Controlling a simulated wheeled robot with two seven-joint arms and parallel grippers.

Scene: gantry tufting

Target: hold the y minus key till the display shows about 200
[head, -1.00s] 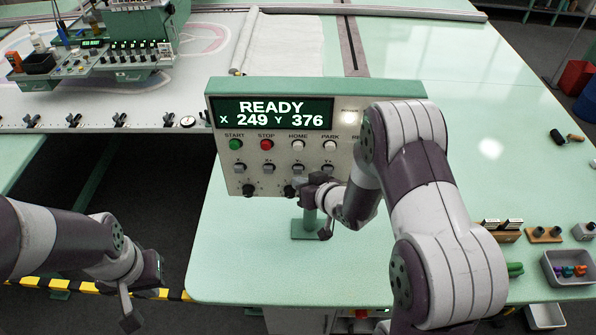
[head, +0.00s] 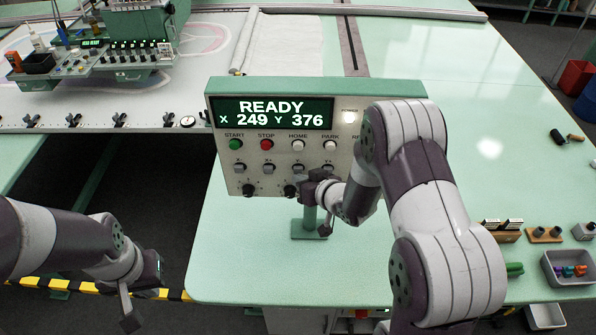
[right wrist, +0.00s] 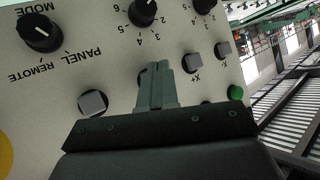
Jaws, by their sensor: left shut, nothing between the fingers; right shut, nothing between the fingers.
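The control panel (head: 222,178) stands on the green table. Its display (head: 272,113) reads READY, X 249, Y 376. Grey keys line its middle row; the third from left (head: 298,168) has an unreadable label. My right gripper (head: 307,186) is shut and empty, just below that key. In the right wrist view its fingers (right wrist: 155,80) point at the panel, between the X+ key (right wrist: 192,62) and another grey key (right wrist: 92,103), covering the key between; contact cannot be told. My left gripper (head: 137,292) is shut and empty, low at left, away from the panel.
The green START button (head: 236,144) and red STOP button (head: 267,144) sit above the keys. Dark knobs (head: 249,190) sit below. My right arm hides the panel's right part. A grey tray (head: 570,270) with small coloured parts is at right.

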